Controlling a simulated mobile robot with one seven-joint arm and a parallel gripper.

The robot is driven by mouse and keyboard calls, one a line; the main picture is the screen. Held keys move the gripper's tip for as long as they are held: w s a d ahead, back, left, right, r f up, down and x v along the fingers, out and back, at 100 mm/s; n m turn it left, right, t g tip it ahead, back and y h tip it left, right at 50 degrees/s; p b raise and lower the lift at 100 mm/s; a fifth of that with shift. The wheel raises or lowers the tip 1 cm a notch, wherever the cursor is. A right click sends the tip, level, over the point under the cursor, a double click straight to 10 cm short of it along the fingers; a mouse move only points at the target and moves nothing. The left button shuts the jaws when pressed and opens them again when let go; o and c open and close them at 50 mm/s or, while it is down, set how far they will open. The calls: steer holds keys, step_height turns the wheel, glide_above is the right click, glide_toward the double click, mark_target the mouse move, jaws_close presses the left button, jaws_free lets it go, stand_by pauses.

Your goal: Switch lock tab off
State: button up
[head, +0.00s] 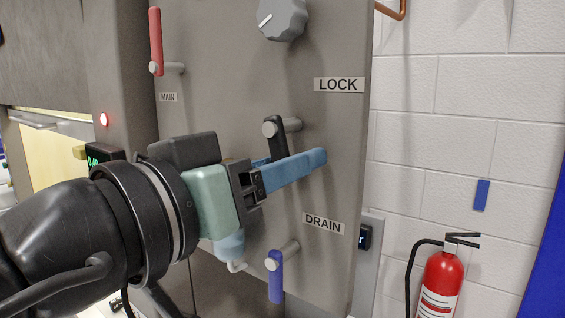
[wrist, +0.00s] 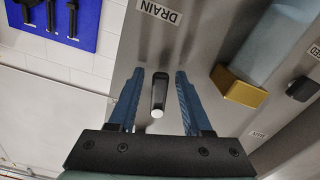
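The lock tab (head: 277,137) is a black lever on a grey round pivot, on the grey panel below the LOCK label (head: 338,85). In the head view it hangs down and its lower end is hidden behind my gripper (head: 296,157). In the wrist view the black tab (wrist: 159,93) stands between the two blue fingers of my gripper (wrist: 158,74). The fingers are apart, with a visible gap on each side of the tab, so my gripper is open and holds nothing.
A blue lever (head: 276,276) hangs below the DRAIN label (head: 323,223), under my gripper. A red lever (head: 156,40) points up at the upper left, and a grey dial (head: 282,18) sits above. A fire extinguisher (head: 441,285) stands by the white wall at right.

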jaws_close()
steer(key=shift+w+a+f+m+b, duration=0.15)
steer(key=shift+f+m+b, duration=0.1)
steer(key=shift+m+b, duration=0.55)
steer(key=shift+w+a+m+b, duration=0.1)
steer(key=shift+a+m+b, duration=0.1)
steer(key=shift+m+b, duration=0.5)
steer(key=shift+r, duration=0.15)
steer(key=shift+o, duration=0.7)
jaws_free()
